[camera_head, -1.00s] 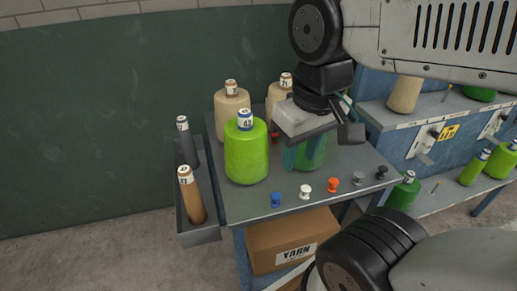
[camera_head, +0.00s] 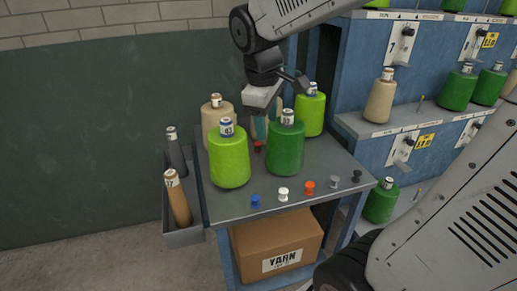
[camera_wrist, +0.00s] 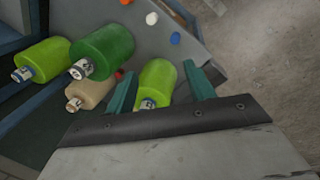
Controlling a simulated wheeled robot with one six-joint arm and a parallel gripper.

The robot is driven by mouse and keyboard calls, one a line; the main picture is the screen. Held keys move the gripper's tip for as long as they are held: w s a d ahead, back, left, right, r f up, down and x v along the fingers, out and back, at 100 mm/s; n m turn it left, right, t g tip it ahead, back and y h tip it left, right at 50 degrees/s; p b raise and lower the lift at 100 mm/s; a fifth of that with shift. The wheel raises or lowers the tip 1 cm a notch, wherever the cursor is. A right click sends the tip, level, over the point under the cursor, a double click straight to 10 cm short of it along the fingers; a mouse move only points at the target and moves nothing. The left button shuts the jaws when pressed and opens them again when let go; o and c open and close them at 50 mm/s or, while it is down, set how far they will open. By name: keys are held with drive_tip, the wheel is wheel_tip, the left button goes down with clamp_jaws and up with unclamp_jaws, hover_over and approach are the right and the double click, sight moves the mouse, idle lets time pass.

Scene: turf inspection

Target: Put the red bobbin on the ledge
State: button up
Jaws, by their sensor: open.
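The red bobbin (camera_head: 258,147) is a small spool standing on the grey table top (camera_head: 320,166), behind and between the lime and dark green yarn cones. A small red part of it shows in the wrist view (camera_wrist: 119,74). My gripper (camera_head: 262,128) is open and empty above the back of the table, close to the bobbin in the head view. In the wrist view its teal fingers (camera_wrist: 159,68) are spread, with the lime cone in sight between them. Which surface is the ledge I cannot tell; a blue rack at right has grey shelves (camera_head: 385,127).
A lime cone (camera_head: 229,162), dark green cone (camera_head: 285,150), tan cone (camera_head: 212,112) and another lime cone (camera_head: 312,115) crowd the table. Blue (camera_head: 255,200), white (camera_head: 283,194), orange (camera_head: 309,187) and two darker bobbins line the front. A side tray (camera_head: 185,236) holds two slim cones.

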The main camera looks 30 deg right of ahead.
drive_tip(key=w+d+f+n+h, duration=0.1)
drive_tip(key=w+d+f+n, duration=0.25)
drive_tip(key=w, duration=0.45)
drive_tip(key=w+d+f+n+h, duration=0.1)
drive_tip(key=w+d+f+n, duration=0.25)
drive_tip(key=w, duration=0.55)
drive_tip(key=n, duration=0.7)
approach(257, 144)
drive_tip(key=f, duration=0.2)
drive_tip(key=x, duration=0.8)
drive_tip(key=shift+w+d+r, duration=0.1)
drive_tip(key=shift+w+d, duration=0.05)
drive_tip(key=shift+d, duration=0.15)
drive_tip(key=c, duration=1.1)
drive_tip(key=shift+r, duration=0.15)
drive_tip(key=shift+c, duration=0.2)
wheel_tip(257, 144, up, 9)
drive_tip(key=shift+r, duration=0.4)
